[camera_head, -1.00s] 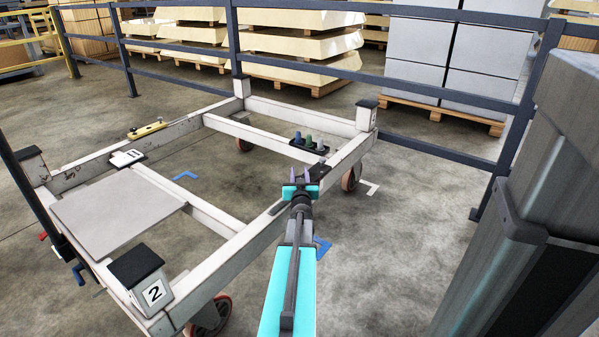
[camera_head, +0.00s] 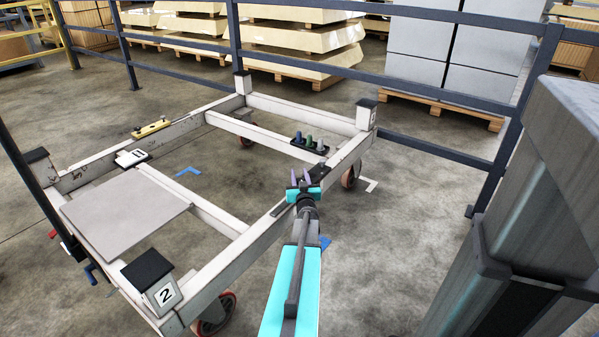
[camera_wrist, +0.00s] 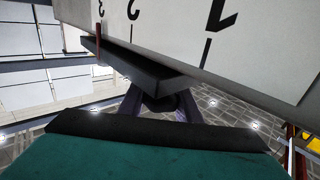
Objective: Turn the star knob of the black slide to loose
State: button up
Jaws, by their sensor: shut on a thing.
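The black slide (camera_head: 319,172) sits on the right-hand beam of the pale trolley frame (camera_head: 230,262). In the wrist view the black slide (camera_wrist: 135,68) is a dark bar beside a white scale plate (camera_wrist: 270,35) with black number marks. My gripper (camera_head: 301,177) is at the slide, and its purple fingers also show in the wrist view (camera_wrist: 160,105). The fingers are shut on a dark round part under the slide, the star knob (camera_wrist: 160,104). The knob's lobes and turn angle are mostly hidden and too dark to read.
A black holder (camera_head: 310,149) with green and blue pegs is on the trolley just beyond the slide. A post with a black cap (camera_head: 366,118) stands at that corner. A dark guard rail (camera_head: 437,148) runs behind. A grey panel (camera_head: 125,215) lies on the left part.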

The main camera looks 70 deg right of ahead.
jog(key=shift+w+a+t+p, duration=0.1)
jog(key=shift+w+t+p, duration=0.15)
jog(key=shift+p, duration=0.45)
jog(key=o, duration=1.1)
jog(key=shift+s, duration=0.1)
jog(key=shift+c, duration=0.2)
jog(key=shift+s, duration=0.1)
jog(key=p+v, duration=0.2)
jog(key=v, duration=1.1)
jog(key=shift+s+a, duration=0.15)
jog(key=shift+a, duration=0.25)
jog(key=shift+r, duration=0.1)
